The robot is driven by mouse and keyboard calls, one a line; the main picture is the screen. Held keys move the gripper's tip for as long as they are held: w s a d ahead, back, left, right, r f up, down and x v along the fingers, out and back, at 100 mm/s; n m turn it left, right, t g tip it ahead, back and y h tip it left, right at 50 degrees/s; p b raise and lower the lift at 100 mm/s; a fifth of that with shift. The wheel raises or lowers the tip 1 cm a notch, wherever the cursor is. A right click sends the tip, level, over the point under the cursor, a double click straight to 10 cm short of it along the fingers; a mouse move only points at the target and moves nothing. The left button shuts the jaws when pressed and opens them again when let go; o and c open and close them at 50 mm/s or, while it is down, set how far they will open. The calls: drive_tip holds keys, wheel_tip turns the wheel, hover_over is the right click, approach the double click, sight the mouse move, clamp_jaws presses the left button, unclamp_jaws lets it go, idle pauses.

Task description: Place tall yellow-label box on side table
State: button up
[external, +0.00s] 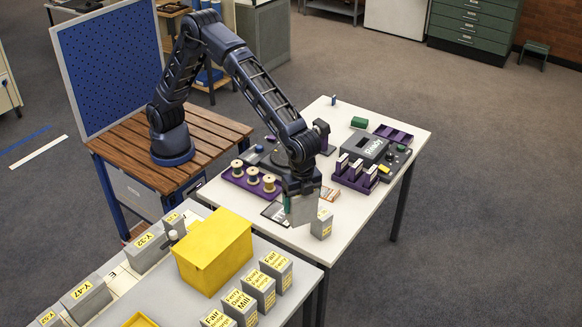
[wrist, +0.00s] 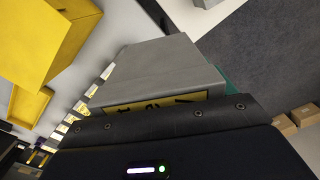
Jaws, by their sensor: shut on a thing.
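My gripper (external: 303,205) is shut on a grey box (wrist: 165,68) with a yellow label, whose dark characters are partly hidden by the near jaw in the wrist view. A green-grey jaw plate shows behind it there. The gripper is above the near edge of a white table (external: 362,207); any gap below the box is unclear. I cannot tell which table is the side table.
A pale grey table (external: 322,262) in front bears a yellow bin (external: 213,250) and several labelled grey boxes (external: 276,272). The white table holds a purple spool rack (external: 250,184), a purple box rack (external: 354,178) and a grey device (external: 362,147). Its front right is clear.

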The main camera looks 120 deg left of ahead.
drive_tip(key=s+d+m, duration=0.4)
drive_tip(key=s+d, duration=0.3)
drive_tip(key=d, duration=0.7)
drive_tip(key=s+d+m, duration=0.3)
drive_tip(key=s+d, duration=0.4)
drive_tip(key=d, duration=0.7)
drive_tip(key=s+d+m, duration=0.4)
drive_tip(key=s+d, duration=0.2)
drive_tip(key=d, duration=0.8)
wheel_tip(320, 180, down, 20)
drive_tip(key=shift+s+r, duration=0.15)
drive_tip(key=shift+r, duration=0.05)
drive_tip(key=shift+f, duration=0.1)
drive_tip(key=o, duration=1.2)
drive_tip(key=shift+c, duration=0.2)
